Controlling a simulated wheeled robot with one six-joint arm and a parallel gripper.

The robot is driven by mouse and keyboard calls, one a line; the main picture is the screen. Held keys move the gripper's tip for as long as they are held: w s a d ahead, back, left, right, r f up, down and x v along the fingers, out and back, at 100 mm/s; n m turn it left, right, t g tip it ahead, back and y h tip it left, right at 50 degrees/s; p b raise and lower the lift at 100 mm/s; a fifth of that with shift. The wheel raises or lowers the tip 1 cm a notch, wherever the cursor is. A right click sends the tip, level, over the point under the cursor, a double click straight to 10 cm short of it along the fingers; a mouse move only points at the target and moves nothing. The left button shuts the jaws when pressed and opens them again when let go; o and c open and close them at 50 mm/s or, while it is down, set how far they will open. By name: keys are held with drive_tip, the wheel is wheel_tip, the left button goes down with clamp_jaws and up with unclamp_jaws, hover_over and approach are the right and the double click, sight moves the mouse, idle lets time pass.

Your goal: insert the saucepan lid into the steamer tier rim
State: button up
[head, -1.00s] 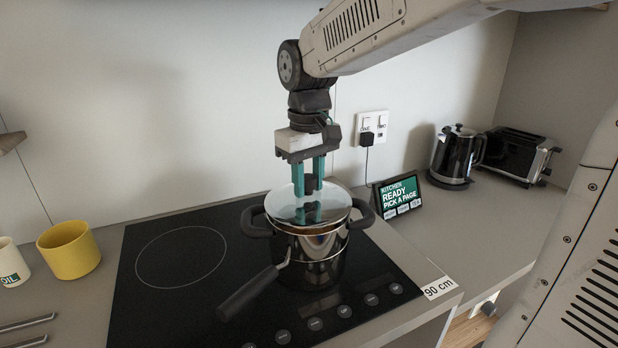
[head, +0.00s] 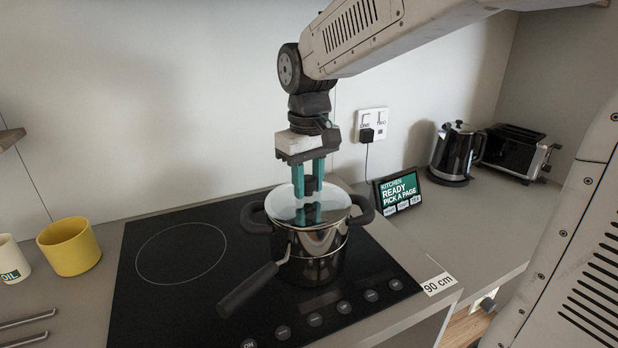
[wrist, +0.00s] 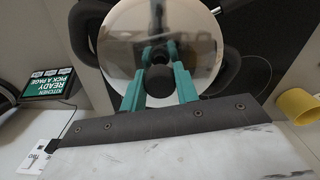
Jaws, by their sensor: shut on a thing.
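The saucepan lid (head: 334,205) is a round glass disc with a dark knob. My gripper (head: 308,190) points straight down and is shut on the knob. The wrist view shows the lid (wrist: 117,40) beyond the fingers, with the dark knob (wrist: 160,84) between them. The shiny metal steamer tier (head: 322,240), with black side handles, stands on the saucepan (head: 312,270) on the hob. The lid lies about level at the tier's rim, roughly centred over its opening. I cannot tell whether its edge is fully seated all round.
The long saucepan handle (head: 248,291) points to the front left over the black hob (head: 160,300). A yellow pot (head: 70,248) stands left. A small screen (head: 398,192), a kettle (head: 455,153) and a toaster (head: 518,152) stand at the back right.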

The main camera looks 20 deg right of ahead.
sight(308, 178)
drive_tip(key=shift+f, duration=0.3)
drive_tip(key=o, duration=1.1)
drive_tip(key=shift+r, duration=0.1)
wheel_tip(308, 178, up, 8)
drive_tip(key=shift+f, duration=0.2)
drive_tip(key=shift+m, duration=0.4)
drive_tip(key=s+f, duration=0.1)
drive_tip(key=s, duration=0.1)
drive_tip(key=s+f, duration=0.1)
drive_tip(key=f, duration=0.1)
drive_tip(key=shift+s+d+f, duration=0.1)
drive_tip(key=shift+s+d, duration=0.1)
drive_tip(key=shift+s, duration=0.15)
drive_tip(key=shift+m+t, duration=0.7)
drive_tip(key=shift+m, duration=0.2)
drive_tip(key=shift+s+d+f, duration=0.45)
drive_tip(key=shift+s+f, duration=0.45)
drive_tip(key=shift+s, duration=2.15)
drive_tip(key=shift+s+d+f, duration=0.5)
drive_tip(key=shift+s+f, duration=0.45)
drive_tip(key=shift+s, duration=2.05)
drive_tip(key=shift+s+d+f, duration=0.45)
drive_tip(key=shift+s+f, duration=0.45)
drive_tip(key=shift+s, duration=2.15)
